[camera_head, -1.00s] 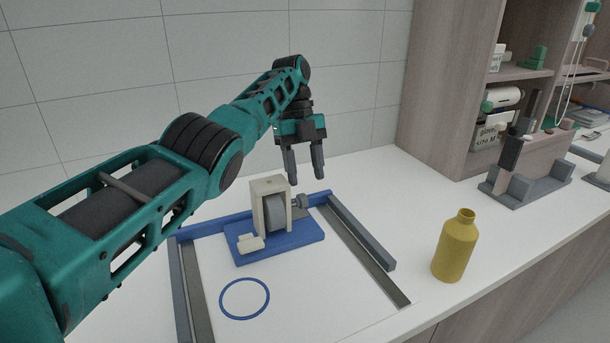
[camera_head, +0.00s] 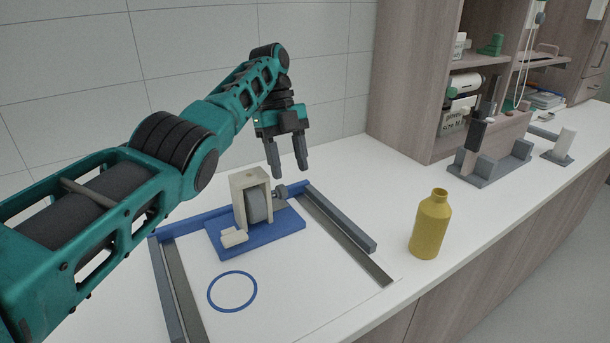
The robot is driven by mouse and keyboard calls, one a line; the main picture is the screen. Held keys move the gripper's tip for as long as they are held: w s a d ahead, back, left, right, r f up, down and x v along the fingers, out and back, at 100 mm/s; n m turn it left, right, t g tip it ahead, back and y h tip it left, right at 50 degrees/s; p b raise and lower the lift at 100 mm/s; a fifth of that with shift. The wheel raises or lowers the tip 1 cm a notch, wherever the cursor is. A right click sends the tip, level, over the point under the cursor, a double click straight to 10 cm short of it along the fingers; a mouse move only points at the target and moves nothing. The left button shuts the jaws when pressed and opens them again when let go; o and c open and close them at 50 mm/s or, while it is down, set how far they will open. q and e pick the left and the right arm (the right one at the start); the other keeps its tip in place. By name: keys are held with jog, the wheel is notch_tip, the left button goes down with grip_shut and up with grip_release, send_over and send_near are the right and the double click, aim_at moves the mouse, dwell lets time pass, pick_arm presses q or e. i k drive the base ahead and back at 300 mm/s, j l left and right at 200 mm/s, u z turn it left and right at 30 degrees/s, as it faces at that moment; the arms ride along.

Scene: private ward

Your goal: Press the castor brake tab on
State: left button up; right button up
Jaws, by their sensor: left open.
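The castor unit stands on a blue base plate (camera_head: 280,228) on the white counter. It has a cream housing (camera_head: 240,200) around a grey wheel (camera_head: 257,204), with a small dark grey knob on its right side. A cream tab (camera_head: 233,237) sticks out low at the front left of the housing; its exact tilt is hard to tell. My left gripper (camera_head: 289,172) is open and empty, fingers pointing down, above and behind the right side of the castor unit, apart from it. My right gripper is out of view.
Grey rails (camera_head: 345,243) and a blue back strip frame the work area, with a blue ring (camera_head: 232,291) marked at the front. A yellow bottle (camera_head: 430,228) stands to the right. A grey stand (camera_head: 487,165) and wooden shelves are farther right.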

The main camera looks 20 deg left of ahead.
aim_at(233, 239)
jog(key=i+l, duration=0.1)
jog(key=k+l, duration=0.65)
jog(key=k, duration=0.15)
jog(key=k+l, duration=0.35)
jog(key=k, duration=0.2)
